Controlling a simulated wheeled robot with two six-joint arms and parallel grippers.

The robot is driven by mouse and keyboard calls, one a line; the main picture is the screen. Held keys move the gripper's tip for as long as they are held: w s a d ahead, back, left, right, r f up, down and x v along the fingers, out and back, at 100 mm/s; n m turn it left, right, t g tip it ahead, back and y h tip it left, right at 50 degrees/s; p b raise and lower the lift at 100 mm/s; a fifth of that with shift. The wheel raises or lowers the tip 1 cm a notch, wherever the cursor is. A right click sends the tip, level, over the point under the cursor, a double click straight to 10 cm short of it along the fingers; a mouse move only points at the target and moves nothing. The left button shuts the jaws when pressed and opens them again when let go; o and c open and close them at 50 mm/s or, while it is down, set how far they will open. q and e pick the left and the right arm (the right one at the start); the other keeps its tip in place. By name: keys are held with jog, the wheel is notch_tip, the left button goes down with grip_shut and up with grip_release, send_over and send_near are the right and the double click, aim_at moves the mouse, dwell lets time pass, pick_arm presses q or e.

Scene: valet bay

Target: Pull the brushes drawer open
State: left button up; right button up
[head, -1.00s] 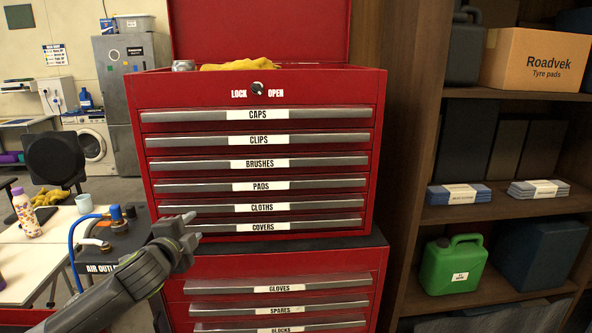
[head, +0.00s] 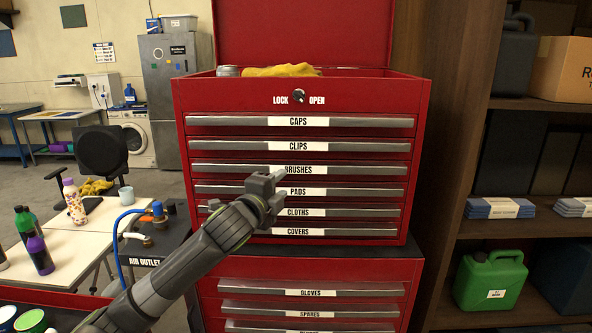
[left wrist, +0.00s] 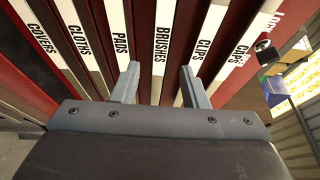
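The brushes drawer (head: 350,170) is in the red tool chest (head: 240,98), third from the top under CAPS and CLIPS. It is shut, flush with its neighbours, with a grey pull strip and a white BRUSHES label. My left gripper (head: 282,184) is in front of the chest, over the left end of the BRUSHES and PADS labels. In the left wrist view its fingers (left wrist: 160,88) are apart and empty, with the BRUSHES label (left wrist: 162,45) showing between them. I cannot tell whether the fingertips touch the strip. My right gripper is not in view.
The lock (head: 298,96) sits above the drawers, between LOCK and OPEN. A lower red cabinet (head: 235,268) stands beneath the chest. A wooden shelf with a green can (head: 490,279) is at the right. A white table (head: 75,243) with bottles is at the left.

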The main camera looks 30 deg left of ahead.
aim_at(298, 171)
pick_arm(q)
jog(key=w, duration=0.3)
jog(key=w+a+p, duration=0.1)
jog(key=w, duration=0.2)
jog(key=w+p, duration=0.1)
jog(key=w, duration=0.2)
jog(key=shift+w+a, duration=0.1)
jog(key=shift+a, duration=0.1)
jog(key=shift+c, duration=0.3)
grip_shut()
